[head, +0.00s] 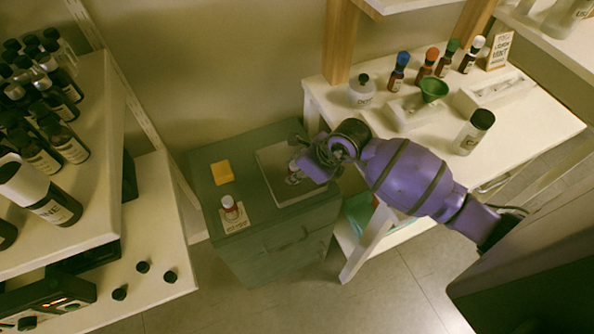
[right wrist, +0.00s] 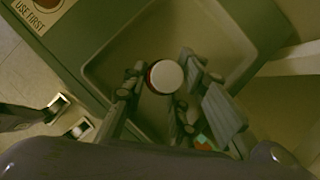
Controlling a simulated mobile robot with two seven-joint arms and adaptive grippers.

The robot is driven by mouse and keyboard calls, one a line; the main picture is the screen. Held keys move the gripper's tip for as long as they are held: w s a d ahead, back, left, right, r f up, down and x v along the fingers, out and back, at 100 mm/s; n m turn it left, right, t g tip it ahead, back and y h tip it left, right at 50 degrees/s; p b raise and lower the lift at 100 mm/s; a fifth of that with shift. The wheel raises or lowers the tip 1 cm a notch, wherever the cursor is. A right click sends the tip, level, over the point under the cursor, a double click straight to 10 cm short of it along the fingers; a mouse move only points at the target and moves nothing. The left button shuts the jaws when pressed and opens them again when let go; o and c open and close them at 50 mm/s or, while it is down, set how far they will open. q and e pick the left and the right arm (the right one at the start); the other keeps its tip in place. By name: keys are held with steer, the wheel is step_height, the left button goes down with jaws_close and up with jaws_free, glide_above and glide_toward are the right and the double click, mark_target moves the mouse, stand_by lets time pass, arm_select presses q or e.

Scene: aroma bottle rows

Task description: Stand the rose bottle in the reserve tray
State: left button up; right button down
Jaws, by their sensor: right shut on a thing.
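My right gripper (head: 297,173) is over the pale tray (head: 268,158) on the green cabinet. In the right wrist view its fingers (right wrist: 161,72) are shut on a small bottle with a round white cap (right wrist: 166,77) and a reddish edge below it. The bottle is seen from above, inside the outline of the tray (right wrist: 98,66). Its label is hidden, so I cannot read whether it is the rose one. I cannot tell whether its base touches the tray floor. My left gripper is not in view.
The white table (head: 525,122) at right holds several bottles and a green funnel (head: 433,89). Dark bottles crowd the left shelf (head: 95,185).

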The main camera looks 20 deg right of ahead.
steer(key=c, duration=1.4)
jaws_free()
